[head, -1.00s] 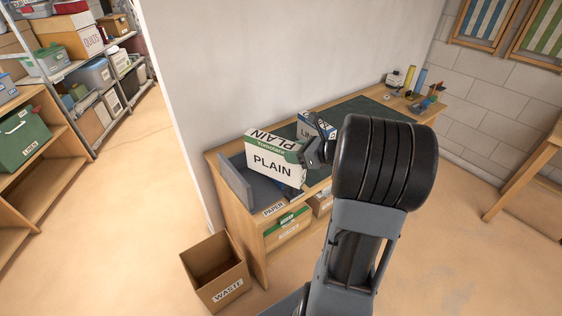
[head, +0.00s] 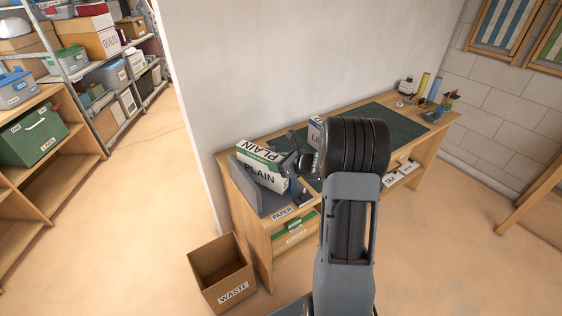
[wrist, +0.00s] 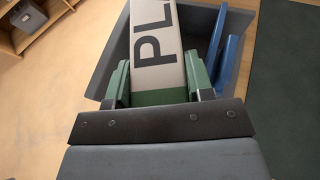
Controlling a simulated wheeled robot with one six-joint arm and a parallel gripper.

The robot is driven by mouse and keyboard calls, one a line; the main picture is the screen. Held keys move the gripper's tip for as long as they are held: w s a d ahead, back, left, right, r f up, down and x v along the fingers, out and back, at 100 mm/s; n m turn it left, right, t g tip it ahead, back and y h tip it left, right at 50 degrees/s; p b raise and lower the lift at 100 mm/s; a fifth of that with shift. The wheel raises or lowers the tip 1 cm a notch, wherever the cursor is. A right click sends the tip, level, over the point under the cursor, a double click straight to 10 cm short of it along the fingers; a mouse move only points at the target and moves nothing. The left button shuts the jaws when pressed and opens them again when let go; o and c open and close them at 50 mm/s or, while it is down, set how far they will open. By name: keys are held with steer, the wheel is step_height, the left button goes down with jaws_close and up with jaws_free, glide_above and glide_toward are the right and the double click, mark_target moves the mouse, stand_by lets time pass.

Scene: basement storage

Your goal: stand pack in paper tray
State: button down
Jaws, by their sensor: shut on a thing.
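The pack (head: 262,178), white and green and marked PLAIN, is in my gripper (head: 296,165) over the left end of the desk. It leans in the head view, and its lower part is behind the tray wall. The grey paper tray (head: 243,186) stands on the desk above the PAPER label. In the wrist view, my gripper (wrist: 160,92) is shut on the near end of the pack (wrist: 156,45), which lies within the outline of the tray (wrist: 108,70). I cannot tell whether the pack touches the tray floor.
A blue item (wrist: 231,62) is at the tray's right side. Another pack (head: 315,128) stands behind my gripper, partly hidden by my arm. A dark green mat (head: 398,122) covers the desk to the right. A WASTE box (head: 221,270) stands on the floor at front left.

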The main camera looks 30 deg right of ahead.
steer(key=shift+w+f, duration=0.15)
steer(key=shift+f, duration=0.7)
steer(key=shift+w+f, duration=0.15)
steer(key=shift+f, duration=0.7)
steer(key=shift+a+f, duration=0.1)
steer(key=shift+f, duration=0.1)
steer(key=c, duration=0.5)
jaws_free()
steer(key=shift+s, duration=0.1)
